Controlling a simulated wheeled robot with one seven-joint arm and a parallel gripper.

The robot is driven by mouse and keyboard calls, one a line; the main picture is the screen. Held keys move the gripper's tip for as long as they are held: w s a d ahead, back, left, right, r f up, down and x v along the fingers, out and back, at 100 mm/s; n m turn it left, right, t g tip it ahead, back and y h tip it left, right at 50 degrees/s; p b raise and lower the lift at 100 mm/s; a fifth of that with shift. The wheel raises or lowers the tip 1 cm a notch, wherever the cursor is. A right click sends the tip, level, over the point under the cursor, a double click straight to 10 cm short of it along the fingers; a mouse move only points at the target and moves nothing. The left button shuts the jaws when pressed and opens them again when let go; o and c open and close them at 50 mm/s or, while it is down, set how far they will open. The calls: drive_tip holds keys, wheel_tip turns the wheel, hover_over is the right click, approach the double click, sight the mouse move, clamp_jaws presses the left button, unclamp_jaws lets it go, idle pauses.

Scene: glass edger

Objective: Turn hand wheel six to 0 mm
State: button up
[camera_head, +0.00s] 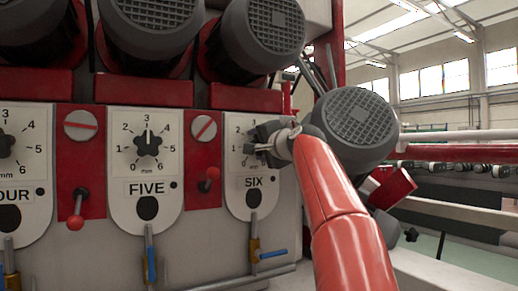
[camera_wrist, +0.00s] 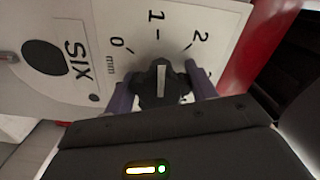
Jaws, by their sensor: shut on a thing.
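The dial plate marked SIX (camera_head: 238,200) is at the right end of the row in the head view, and its scale also shows in the wrist view (camera_wrist: 100,20). Hand wheel six (camera_wrist: 160,72) is a dark knob with a white pointer line. My gripper (camera_wrist: 161,88) is shut on it, one purple-grey finger on each side. The pointer line is directed at about the 1 mark, between 0 and 2. In the head view my gripper (camera_head: 268,148) covers the knob and part of the scale, so the higher numbers are hidden.
Dial FIVE (camera_head: 148,146) stands to the left, with dial FOUR (camera_head: 8,143) beyond it. A red-knobbed lever (camera_head: 208,180) and a slotted disc (camera_head: 204,128) sit between FIVE and SIX. Dark motors (camera_head: 262,35) overhang above. A blue-handled valve (camera_head: 270,254) is below SIX.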

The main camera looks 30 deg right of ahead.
drive_tip(key=n+b, duration=0.1)
drive_tip(key=n, duration=0.4)
drive_tip(key=shift+f+n, duration=0.1)
drive_tip(key=shift+n, duration=0.2)
drive_tip(key=n+b, duration=0.1)
drive_tip(key=n, duration=0.4)
drive_tip(key=shift+d+n, duration=0.1)
drive_tip(key=shift+n, duration=0.2)
drive_tip(key=o, duration=1)
drive_tip(key=s+b, duration=0.3)
drive_tip(key=s, duration=0.4)
drive_tip(key=shift+s, duration=0.4)
